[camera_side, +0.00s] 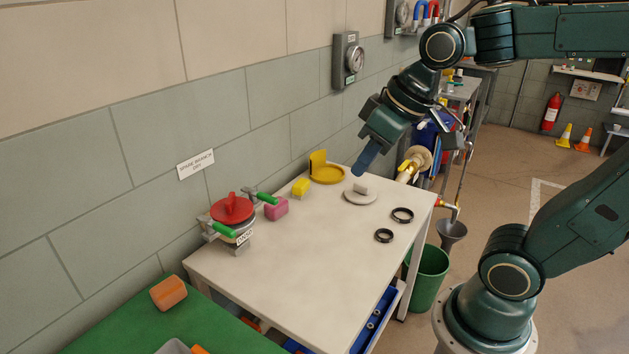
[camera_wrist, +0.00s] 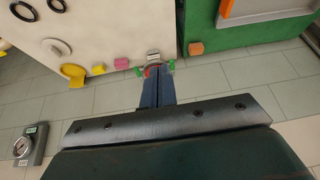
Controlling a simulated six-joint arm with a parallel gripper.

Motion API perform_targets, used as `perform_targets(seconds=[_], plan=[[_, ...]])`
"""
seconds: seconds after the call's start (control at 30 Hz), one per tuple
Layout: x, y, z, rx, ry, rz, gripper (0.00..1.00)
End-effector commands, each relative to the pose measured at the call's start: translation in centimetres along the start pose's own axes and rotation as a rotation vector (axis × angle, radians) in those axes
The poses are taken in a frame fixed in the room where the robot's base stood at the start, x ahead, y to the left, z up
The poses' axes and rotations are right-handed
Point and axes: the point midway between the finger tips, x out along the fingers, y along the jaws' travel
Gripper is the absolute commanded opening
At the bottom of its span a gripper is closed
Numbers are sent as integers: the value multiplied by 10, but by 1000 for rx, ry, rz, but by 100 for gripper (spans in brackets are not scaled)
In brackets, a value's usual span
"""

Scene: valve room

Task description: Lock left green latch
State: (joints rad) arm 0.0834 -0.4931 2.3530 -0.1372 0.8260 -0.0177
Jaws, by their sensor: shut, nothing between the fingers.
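A red round lid (camera_side: 232,208) sits on a grey fitting at the table's wall-side left corner in the side view. It has one green latch handle (camera_side: 221,229) at its front left and another green latch handle (camera_side: 266,198) at its right. In the wrist view the two green handles, one at left (camera_wrist: 140,71) and one at right (camera_wrist: 171,66), flank the fitting beyond my fingertips; the lid is mostly hidden. My gripper (camera_side: 360,172) is shut and empty, above the table's far end, well away from both latches. Whether either latch is locked cannot be told.
A pink block (camera_side: 276,208) stands close beside the right latch. A yellow block (camera_side: 300,187), a yellow holder (camera_side: 327,173) and a pale disc (camera_side: 360,197) lie farther along. Two black rings (camera_side: 384,236) lie near the front edge. The table's middle (camera_side: 300,255) is clear.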

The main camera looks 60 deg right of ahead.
Motion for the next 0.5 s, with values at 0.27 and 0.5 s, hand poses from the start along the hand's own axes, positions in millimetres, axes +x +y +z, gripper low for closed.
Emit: perform_targets(seconds=[0.27, 0.5], plan=[[24, 5, -41, -14, -20, -46, 0], [48, 12, -72, -24, -31, -91, 0]])
